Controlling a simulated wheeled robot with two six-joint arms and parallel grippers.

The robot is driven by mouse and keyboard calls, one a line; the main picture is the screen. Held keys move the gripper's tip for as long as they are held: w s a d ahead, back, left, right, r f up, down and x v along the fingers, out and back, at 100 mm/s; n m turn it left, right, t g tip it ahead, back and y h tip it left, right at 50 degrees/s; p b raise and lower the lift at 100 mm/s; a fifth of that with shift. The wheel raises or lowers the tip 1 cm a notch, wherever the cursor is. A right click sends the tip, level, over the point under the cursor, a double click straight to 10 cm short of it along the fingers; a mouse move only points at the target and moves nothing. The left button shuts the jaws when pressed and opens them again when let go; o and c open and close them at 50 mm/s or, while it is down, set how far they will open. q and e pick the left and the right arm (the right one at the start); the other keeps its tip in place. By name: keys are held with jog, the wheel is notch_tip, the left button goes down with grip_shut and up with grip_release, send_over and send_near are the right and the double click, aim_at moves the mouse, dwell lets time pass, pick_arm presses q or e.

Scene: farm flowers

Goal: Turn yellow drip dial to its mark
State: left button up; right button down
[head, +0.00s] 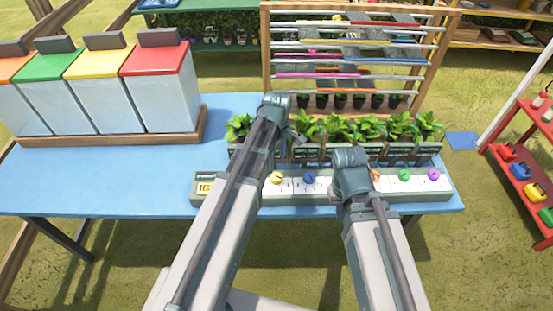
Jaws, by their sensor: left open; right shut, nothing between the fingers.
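The yellow drip dial (277,178) is a small round knob on a pale panel strip (447,186) along the front of the blue table. Its mark and pointer are too small to read. My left gripper (293,134) is open, beyond and above the yellow dial, over the left part of the plant row. It is apart from the dial, and its fingers are mostly hidden by my wrist. My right gripper (352,178) is shut and empty over the panel, right of the blue dial (309,178), mostly hidden by its own wrist.
Orange (376,175), green (404,175) and purple (434,174) dials sit further right. Potted plants (372,130) stand behind the panel, before a wooden rack (266,60). Lidded bins (160,95) stand at left. The blue table (110,180) is clear at front left.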

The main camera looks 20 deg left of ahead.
pick_arm(q)
notch_tip(320, 180, up, 6)
jog(key=p, duration=0.4)
jog(key=shift+p, duration=0.4)
jog(key=s+d+m+y, duration=0.1)
jog(key=s+d+m, duration=0.9)
jog(key=s+m, duration=0.4)
jog(key=m, duration=0.4)
jog(key=shift+s+d+m, duration=0.25)
jog(key=shift+s+m, duration=0.05)
jog(key=shift+s, duration=0.05)
